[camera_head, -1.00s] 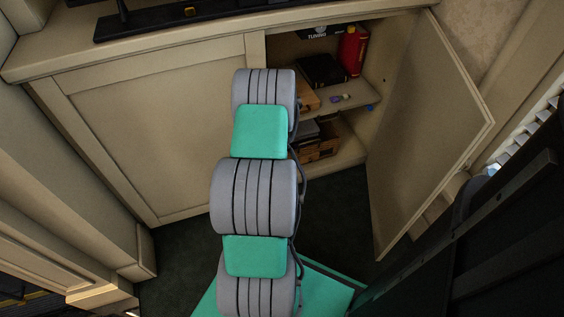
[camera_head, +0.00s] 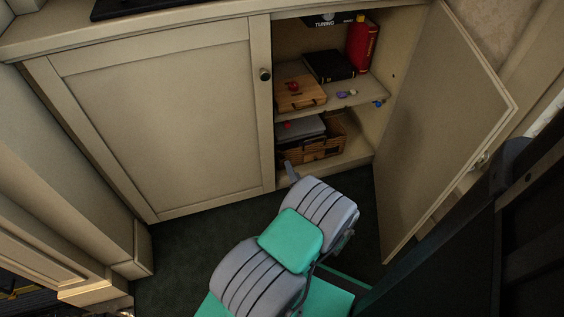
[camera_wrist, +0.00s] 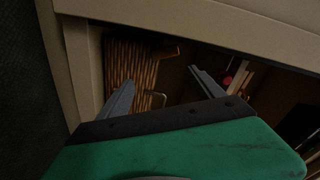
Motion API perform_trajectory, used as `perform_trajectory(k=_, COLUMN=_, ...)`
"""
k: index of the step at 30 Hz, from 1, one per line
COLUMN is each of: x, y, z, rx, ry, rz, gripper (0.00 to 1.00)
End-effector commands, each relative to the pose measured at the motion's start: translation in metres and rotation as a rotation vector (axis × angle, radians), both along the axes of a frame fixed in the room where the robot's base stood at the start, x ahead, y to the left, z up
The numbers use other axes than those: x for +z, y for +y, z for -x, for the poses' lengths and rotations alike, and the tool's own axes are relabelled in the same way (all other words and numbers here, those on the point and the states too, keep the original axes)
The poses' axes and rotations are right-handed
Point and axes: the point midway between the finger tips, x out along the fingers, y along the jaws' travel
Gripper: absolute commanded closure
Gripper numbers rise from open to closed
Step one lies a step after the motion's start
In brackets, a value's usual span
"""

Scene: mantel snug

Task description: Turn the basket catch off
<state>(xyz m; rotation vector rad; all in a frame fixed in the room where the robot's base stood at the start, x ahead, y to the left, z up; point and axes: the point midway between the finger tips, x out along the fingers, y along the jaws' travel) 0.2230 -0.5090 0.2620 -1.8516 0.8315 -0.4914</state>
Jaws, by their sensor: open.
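The woven basket (camera_head: 318,152) stands on the cabinet's lower shelf, behind the open right door. In the wrist view the basket (camera_wrist: 128,72) lies ahead of my gripper (camera_wrist: 162,78), whose two grey fingers are spread with nothing between them. A small bent metal piece (camera_wrist: 156,95) shows by the basket between the fingers; it may be the catch, but it is too dark to tell its position. In the head view one finger (camera_head: 290,172) shows at the cabinet's bottom front edge; the rest of the gripper is hidden behind my arm.
A grey flat item (camera_head: 300,130) lies above the basket. The open door (camera_head: 440,130) bounds the right; the left door (camera_head: 160,120) is shut.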

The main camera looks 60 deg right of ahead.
Motion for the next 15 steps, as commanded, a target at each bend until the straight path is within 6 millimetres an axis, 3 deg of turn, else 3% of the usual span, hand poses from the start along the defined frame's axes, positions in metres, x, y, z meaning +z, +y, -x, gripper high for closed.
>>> perform_trajectory(k=5, x=0.004, y=0.0, z=-0.015, rx=0.04, ry=-0.02, rz=0.033, gripper=0.24)
perform_trajectory(k=15, x=0.001, y=-0.028, z=-0.044, rx=0.039, ry=-0.02, rz=0.03, gripper=0.24)
